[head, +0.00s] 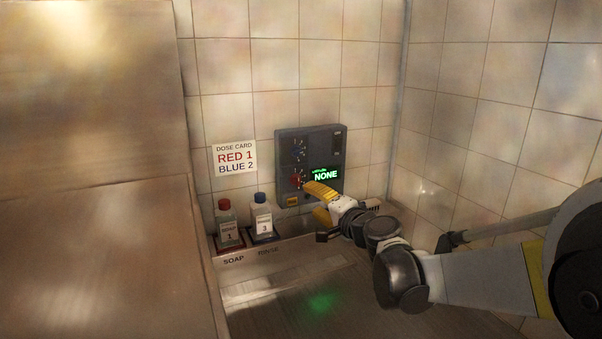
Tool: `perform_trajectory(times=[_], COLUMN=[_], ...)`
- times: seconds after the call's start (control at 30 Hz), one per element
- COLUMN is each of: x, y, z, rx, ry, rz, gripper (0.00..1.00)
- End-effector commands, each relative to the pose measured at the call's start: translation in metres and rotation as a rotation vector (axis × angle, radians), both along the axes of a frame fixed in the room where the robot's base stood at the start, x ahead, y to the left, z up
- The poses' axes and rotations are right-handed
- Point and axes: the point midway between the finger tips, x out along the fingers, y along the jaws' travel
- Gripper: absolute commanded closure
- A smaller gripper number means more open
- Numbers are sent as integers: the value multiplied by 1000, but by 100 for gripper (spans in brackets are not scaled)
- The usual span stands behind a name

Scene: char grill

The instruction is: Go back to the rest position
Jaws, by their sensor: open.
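My gripper (322,201), with yellow fingers, is in front of the lower part of a dark grey control box (322,141) on the tiled back wall. It is open, and I see nothing held in it. My arm reaches in from the right edge.
A red-capped bottle (228,226) and a blue-capped bottle (262,219) stand on a ledge left of the gripper. A dose card (234,158) hangs above them. A metal counter (270,310) lies below. A large metal panel (100,250) fills the left; tiled wall closes the right.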

Motion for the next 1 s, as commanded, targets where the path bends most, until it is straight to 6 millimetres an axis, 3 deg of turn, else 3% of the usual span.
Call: perform_trajectory(times=[0.03,0.13,0.27,0.5,0.6,0.7,0.8,1.0], x=[-27,-79,-150,-280,-319,-345,-358,-362], y=[0,-4,-20,-80,-107,-127,-138,-141], z=[3,-1,-22,-86,-108,-122,-129,-131], rx=[-91,-284,-535,-970,-1105,-1196,-1243,-1259], ry=[7,35,94,257,323,373,399,409], rz=[29,92,161,248,264,272,273,275], gripper=[50,50,50,50,50,50,50,50])
